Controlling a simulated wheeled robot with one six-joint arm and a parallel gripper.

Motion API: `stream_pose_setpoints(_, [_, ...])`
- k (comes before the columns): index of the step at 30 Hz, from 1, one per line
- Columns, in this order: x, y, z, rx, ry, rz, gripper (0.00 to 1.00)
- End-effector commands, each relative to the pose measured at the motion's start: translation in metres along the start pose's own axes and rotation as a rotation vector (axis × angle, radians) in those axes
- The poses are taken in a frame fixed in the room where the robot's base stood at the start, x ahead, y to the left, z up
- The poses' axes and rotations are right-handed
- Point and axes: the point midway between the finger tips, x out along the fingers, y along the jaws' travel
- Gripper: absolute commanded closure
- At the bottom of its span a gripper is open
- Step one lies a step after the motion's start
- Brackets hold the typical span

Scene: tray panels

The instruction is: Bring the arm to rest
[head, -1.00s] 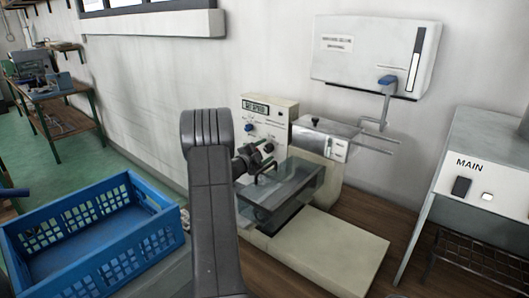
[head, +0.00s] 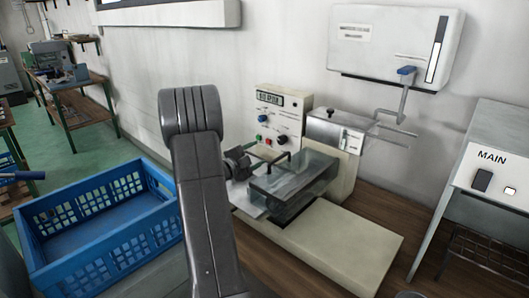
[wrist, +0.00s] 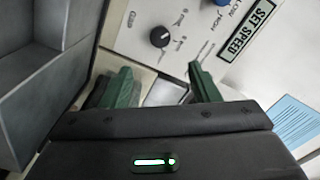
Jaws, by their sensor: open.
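My grey arm rises through the middle of the head view and bends over at its top. My gripper (wrist: 163,86) is open, with two green fingers apart and nothing between them in the wrist view. In the head view it is mostly hidden behind my arm, close in front of the cream control panel (head: 295,101). I cannot tell whether the fingers touch anything.
A clear-walled box (head: 290,183) sits on the machine's cream base (head: 345,240), right of my arm. A blue crate (head: 110,262) stands to the left. A white wall box (head: 400,45) with a lever hangs above, and a "MAIN" cabinet (head: 500,175) stands right.

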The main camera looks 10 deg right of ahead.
Motion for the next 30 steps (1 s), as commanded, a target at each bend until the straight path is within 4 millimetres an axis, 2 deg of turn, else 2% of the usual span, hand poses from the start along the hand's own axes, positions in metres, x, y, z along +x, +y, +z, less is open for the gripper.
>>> stream_pose_setpoints(6, [-0.012,0.0,0.0,0.0,0.001,-0.001,0.44])
stream_pose_setpoints(17, [-0.009,0.0,-0.001,0.0,0.002,0.0,0.44])
stream_pose_setpoints(23, [0.016,0.0,-0.002,0.0,0.004,0.001,0.44])
stream_pose_setpoints(30, [0.064,-0.001,-0.002,0.0,0.005,0.002,0.44])
